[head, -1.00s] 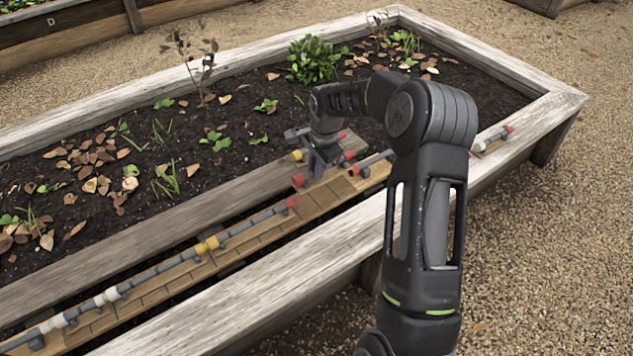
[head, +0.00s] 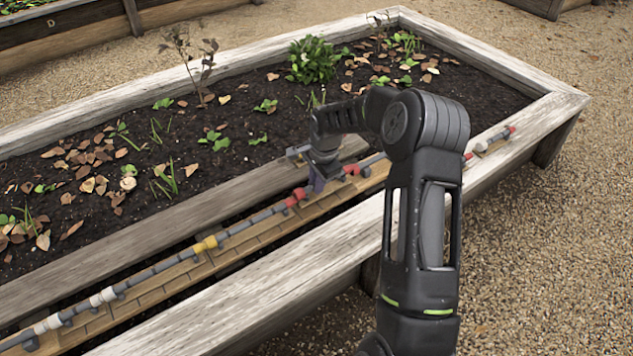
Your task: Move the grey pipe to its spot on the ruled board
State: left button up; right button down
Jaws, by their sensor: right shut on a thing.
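The ruled board (head: 105,318) is a long wooden strip along the near side of the raised bed, carrying a row of grey pipes with coloured ends. My right gripper (head: 314,187) is over this row, right of centre, shut on the grey pipe (head: 301,193). The gripper hides most of this pipe; red ends show at both sides of it. The pipe appears in line with the row, between the red end of the left run (head: 290,202) and the pipe on the right (head: 374,159). I cannot tell whether it touches the board. My left gripper is out of view.
The bed's near timber edge (head: 255,292) runs in front of the board, and an inner plank (head: 150,243) runs behind it. Soil with leaves and small plants lies beyond. A green bush (head: 314,60) stands farther back. Gravel (head: 555,250) surrounds the bed.

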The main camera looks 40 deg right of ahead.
jog(key=shift+f, duration=0.15)
jog(key=c, duration=1.4)
grip_release()
jog(key=shift+r+p, duration=0.45)
jog(key=shift+r, duration=0.2)
jog(key=r+p, duration=0.1)
jog(key=r, duration=0.3)
jog(key=s+r, duration=0.1)
jog(key=r, duration=0.2)
jog(key=s+r+p, duration=0.1)
jog(key=r, duration=0.3)
jog(key=shift+s+r+p, duration=0.2)
jog(key=shift+r+p, duration=0.15)
jog(key=shift+r, duration=0.1)
